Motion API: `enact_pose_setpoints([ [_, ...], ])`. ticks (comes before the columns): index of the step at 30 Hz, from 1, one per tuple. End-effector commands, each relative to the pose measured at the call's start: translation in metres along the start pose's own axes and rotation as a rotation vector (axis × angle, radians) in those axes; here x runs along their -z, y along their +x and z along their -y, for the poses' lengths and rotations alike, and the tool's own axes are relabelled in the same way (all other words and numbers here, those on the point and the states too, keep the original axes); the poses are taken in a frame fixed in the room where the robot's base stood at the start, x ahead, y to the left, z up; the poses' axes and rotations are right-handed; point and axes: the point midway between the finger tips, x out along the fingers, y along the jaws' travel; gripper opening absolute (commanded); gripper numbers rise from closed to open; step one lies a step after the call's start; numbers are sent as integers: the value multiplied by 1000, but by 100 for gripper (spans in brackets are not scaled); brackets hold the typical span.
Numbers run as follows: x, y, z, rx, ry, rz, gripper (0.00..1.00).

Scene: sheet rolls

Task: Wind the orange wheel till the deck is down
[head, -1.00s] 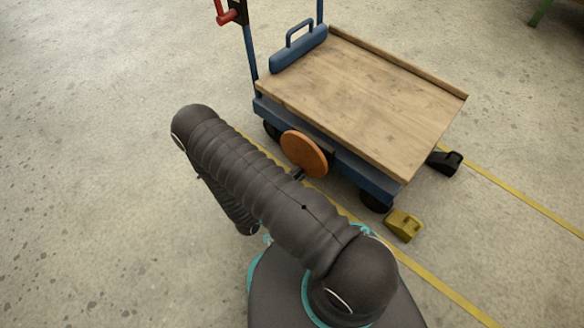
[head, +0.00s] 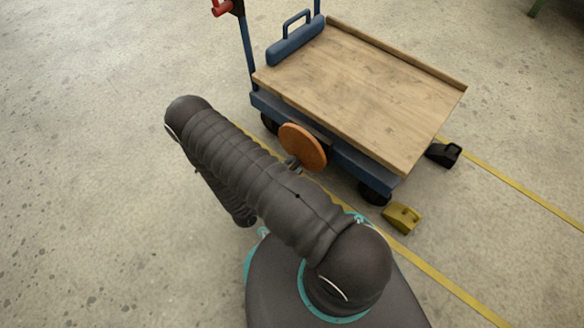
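The orange wheel (head: 303,147) is a round disc on the near long side of the blue cart frame (head: 346,172). The wooden deck (head: 364,90) lies on top of the frame, with a raised lip along its far edge. A narrow dark gap shows under part of its near edge, and I cannot tell how high it stands. My dark arm crosses in front of the cart, with its lower links dropping behind the upper one.
A yellow wheel chock (head: 402,218) sits on the floor by the near caster. A red lever (head: 222,8) is on the blue post. Yellow lines mark the floor. The floor at left is clear.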

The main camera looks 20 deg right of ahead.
Motion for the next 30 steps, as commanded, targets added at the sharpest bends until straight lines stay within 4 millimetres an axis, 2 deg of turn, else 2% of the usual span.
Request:
enact_pose_setpoints([
  [8, 0, -11, -1, -3, -1, -3, 48],
  [24, 1, -94, -1, -4, 0, -5, 48],
  [30, 1, -114, -1, -3, 0, -3, 48],
])
